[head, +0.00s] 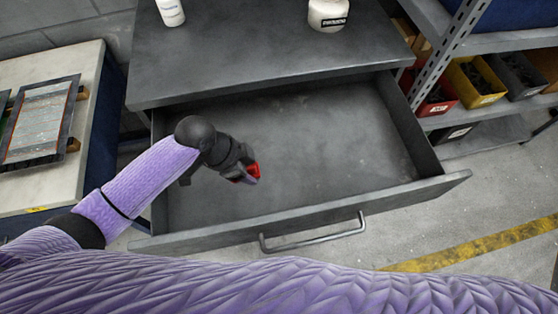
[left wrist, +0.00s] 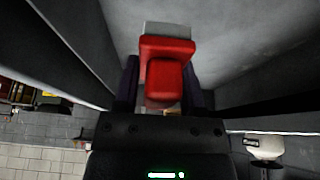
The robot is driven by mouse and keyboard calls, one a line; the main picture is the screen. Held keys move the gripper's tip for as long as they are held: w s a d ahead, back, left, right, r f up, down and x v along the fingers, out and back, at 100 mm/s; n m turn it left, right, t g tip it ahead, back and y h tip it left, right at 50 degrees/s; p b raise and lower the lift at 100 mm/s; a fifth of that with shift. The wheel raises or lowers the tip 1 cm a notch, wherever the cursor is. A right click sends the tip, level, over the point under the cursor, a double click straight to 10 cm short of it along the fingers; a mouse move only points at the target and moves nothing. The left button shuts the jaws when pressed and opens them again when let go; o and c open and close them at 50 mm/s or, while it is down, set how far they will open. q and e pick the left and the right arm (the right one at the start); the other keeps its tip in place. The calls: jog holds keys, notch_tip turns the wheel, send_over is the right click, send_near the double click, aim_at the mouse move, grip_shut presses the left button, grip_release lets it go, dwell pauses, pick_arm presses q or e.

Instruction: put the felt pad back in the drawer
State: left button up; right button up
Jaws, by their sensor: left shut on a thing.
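The felt pad, a red block with a pale grey layer at one end, shows in the left wrist view (left wrist: 167,82) and as a small red patch in the head view (head: 253,170). My left gripper (head: 246,173) is shut on it, with one dark finger on each side. The gripper and pad are over the left part of the open drawer (head: 305,224). I cannot tell whether the pad touches the drawer floor. The drawer is pulled out and its visible floor is bare. My right gripper is not in view.
The grey cabinet top (head: 250,50) overhangs the drawer's back, with a white bottle (head: 171,12) and a white jar (head: 328,15) on it. A pale-topped bench (head: 60,75) stands left. A shelf rack with coloured bins (head: 475,82) stands right. Most of the drawer is free.

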aim_at(256, 190)
pick_arm(q)
notch_tip(256, 190, down, 10)
jog(key=b, duration=0.4)
jog(key=shift+a+b, duration=0.1)
jog(key=shift+b, duration=0.2)
jog(key=shift+r, duration=0.1)
jog(key=o, duration=1.1)
jog(key=shift+p+v, duration=2.8)
jog(key=shift+v, duration=3.2)
